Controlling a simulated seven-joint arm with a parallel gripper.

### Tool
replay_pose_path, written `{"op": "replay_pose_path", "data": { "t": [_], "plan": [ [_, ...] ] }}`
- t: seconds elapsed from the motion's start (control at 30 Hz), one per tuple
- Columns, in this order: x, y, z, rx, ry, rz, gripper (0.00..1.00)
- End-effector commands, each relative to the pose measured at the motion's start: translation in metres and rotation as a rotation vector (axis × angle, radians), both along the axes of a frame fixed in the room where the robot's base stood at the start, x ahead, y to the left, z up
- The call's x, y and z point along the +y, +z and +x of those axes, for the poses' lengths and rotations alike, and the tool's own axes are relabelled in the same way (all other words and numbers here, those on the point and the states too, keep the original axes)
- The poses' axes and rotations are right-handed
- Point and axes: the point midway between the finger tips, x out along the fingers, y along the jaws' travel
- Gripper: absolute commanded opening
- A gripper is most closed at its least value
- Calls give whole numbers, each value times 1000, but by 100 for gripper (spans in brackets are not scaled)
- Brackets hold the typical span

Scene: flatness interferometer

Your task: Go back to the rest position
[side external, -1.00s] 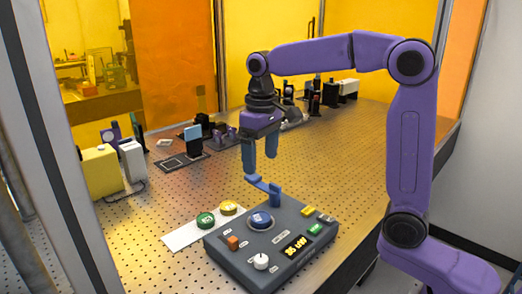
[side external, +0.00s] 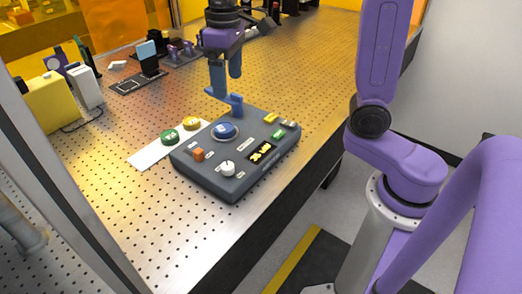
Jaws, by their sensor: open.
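My gripper (side external: 226,84) points down above the back edge of a dark grey control console (side external: 212,181). Its two blue fingers are apart, with nothing seen between them. A blue angled piece (side external: 236,104) shows just below the fingers, at the back of the console. I cannot tell whether it belongs to the gripper or the console. The console has a large blue button (side external: 225,131), an orange switch (side external: 198,155), a white knob (side external: 227,168) and a lit display (side external: 262,152). The upper part of my arm is cut off by the frame.
A white plate (side external: 145,155) with green (side external: 169,137) and yellow (side external: 191,123) round buttons lies left of the console. Several optical parts stand behind on the perforated table (side external: 300,75), including a yellow box (side external: 50,105). Table surface right of the gripper is clear.

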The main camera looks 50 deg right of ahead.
Motion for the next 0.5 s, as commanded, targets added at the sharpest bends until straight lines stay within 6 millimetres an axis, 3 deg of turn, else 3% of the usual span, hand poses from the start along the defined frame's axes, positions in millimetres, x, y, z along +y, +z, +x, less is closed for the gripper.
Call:
{"op": "replay_pose_path", "data": {
  "t": [0.5],
  "plan": [
    [-2,-47,-116,-5,363,4,83]
  ]
}}
